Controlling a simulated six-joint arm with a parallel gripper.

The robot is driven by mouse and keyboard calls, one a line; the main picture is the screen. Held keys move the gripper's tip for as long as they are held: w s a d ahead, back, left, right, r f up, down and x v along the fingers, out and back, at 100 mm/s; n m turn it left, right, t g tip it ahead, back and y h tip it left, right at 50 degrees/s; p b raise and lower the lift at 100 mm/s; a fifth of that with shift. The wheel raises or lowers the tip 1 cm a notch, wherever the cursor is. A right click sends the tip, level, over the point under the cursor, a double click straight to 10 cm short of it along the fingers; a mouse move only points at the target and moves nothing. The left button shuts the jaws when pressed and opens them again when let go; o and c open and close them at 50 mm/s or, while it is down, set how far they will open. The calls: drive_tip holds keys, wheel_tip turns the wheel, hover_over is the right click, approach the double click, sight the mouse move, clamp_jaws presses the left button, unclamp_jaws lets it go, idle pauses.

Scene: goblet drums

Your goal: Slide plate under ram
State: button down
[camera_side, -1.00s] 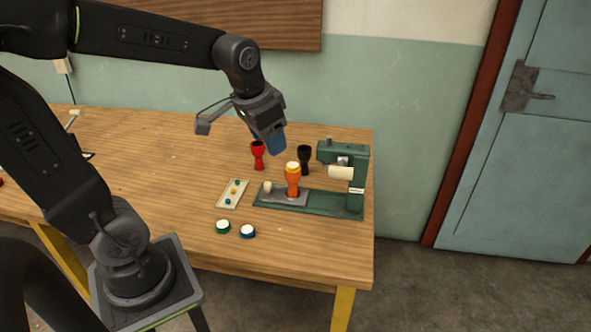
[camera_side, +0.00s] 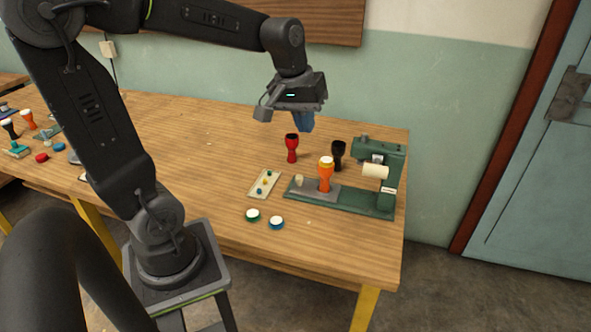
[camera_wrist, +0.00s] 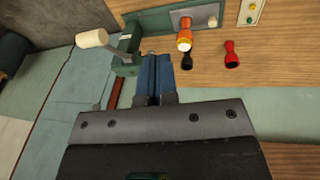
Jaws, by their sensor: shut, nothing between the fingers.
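The grey plate (camera_side: 313,191) with a cream knob (camera_side: 300,181) lies on the left part of a green press base (camera_side: 362,203). An orange goblet drum (camera_side: 325,175) with a pale top stands upright on the plate, left of the press head. The green press (camera_side: 394,168) rises at the right end of the base, with a cream cylindrical handle (camera_side: 375,171) in front. The ram under the head is mostly hidden. My gripper (camera_side: 304,124), with blue fingers, is shut and empty in the air above and behind the plate. It also shows in the wrist view (camera_wrist: 153,62).
A red goblet drum (camera_side: 291,148) and a black one (camera_side: 338,155) stand behind the base. A cream tray (camera_side: 264,185) with small coloured pieces lies left of it. Two white-topped discs, green-rimmed (camera_side: 253,215) and blue-rimmed (camera_side: 277,222), lie in front.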

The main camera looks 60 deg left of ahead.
drive_tip(key=w+a+f+n+g, duration=0.1)
drive_tip(key=w+a+f+n, duration=0.25)
drive_tip(key=a, duration=0.35)
drive_tip(key=n+h, duration=0.2)
drive_tip(key=n, duration=0.2)
hover_over(296, 183)
drive_tip(key=s+d, duration=0.1)
drive_tip(key=d, duration=0.2)
wheel_tip(296, 183, down, 4)
drive_tip(key=s+a+f+n+h, duration=0.2)
drive_tip(key=a+f+n, duration=0.4)
drive_tip(key=a+f, duration=0.5)
drive_tip(key=shift+g, duration=0.3)
drive_tip(key=x, duration=0.9)
drive_tip(key=shift+w+a+f, duration=0.1)
drive_tip(key=shift+w+a, duration=0.05)
drive_tip(key=shift+a, duration=0.15)
drive_tip(key=shift+w+d, duration=0.2)
drive_tip(key=shift+d, duration=0.35)
drive_tip(key=shift+w+d, duration=0.2)
drive_tip(key=shift+d, duration=0.4)
drive_tip(key=shift+w+d, duration=0.2)
drive_tip(key=shift+d, duration=0.5)
